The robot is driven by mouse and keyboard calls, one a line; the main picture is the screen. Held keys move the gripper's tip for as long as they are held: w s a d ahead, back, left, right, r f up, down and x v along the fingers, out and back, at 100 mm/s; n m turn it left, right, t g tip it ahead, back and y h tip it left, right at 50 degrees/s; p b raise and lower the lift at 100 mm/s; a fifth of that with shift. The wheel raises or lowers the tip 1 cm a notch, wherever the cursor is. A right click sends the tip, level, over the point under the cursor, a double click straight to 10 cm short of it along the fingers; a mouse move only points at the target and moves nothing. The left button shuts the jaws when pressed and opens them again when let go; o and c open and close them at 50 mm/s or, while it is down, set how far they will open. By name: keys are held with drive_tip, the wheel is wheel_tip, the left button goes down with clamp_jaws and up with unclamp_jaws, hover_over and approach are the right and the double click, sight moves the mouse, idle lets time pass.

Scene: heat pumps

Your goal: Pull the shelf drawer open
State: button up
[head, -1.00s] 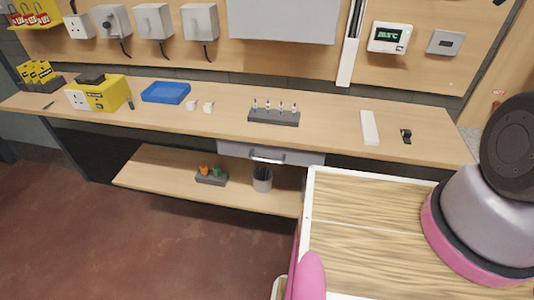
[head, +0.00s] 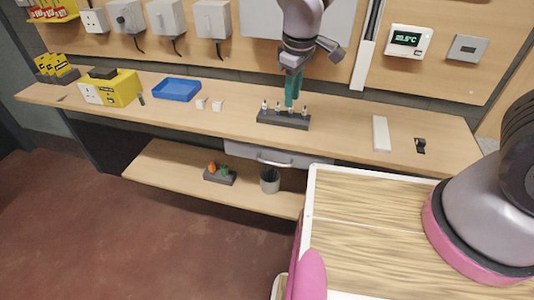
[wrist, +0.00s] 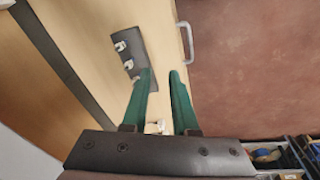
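The grey shelf drawer (head: 242,151) sits under the worktop, and its front looks flush and shut. Its pale bar handle (head: 273,162) runs along the front. The handle also shows in the wrist view (wrist: 186,42), beyond the worktop edge. My gripper (head: 291,102) points down over the worktop, above and behind the handle, near the dark block. In the wrist view its two green fingers (wrist: 160,78) are apart with nothing held between them. The handle lies ahead of the fingertips there, not touched.
A dark block (head: 283,120) with several small upright pieces stands on the worktop close to my fingers. A blue tray (head: 176,90) and yellow box (head: 122,90) are to the left. A lower shelf (head: 165,170) carries a grey cup (head: 269,181). Open floor lies at front left.

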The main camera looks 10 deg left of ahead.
sight(269, 163)
drive_tip(key=s+a+f+n, duration=0.4)
drive_tip(key=s+a+f, duration=0.15)
drive_tip(key=f, duration=0.25)
drive_tip(key=shift+h, duration=0.4)
drive_tip(key=f, duration=0.3)
drive_tip(key=w+f, duration=0.1)
drive_tip(key=f, duration=0.7)
drive_tip(key=shift+w+d, duration=0.3)
drive_tip(key=shift+w, duration=0.05)
clamp_jaws()
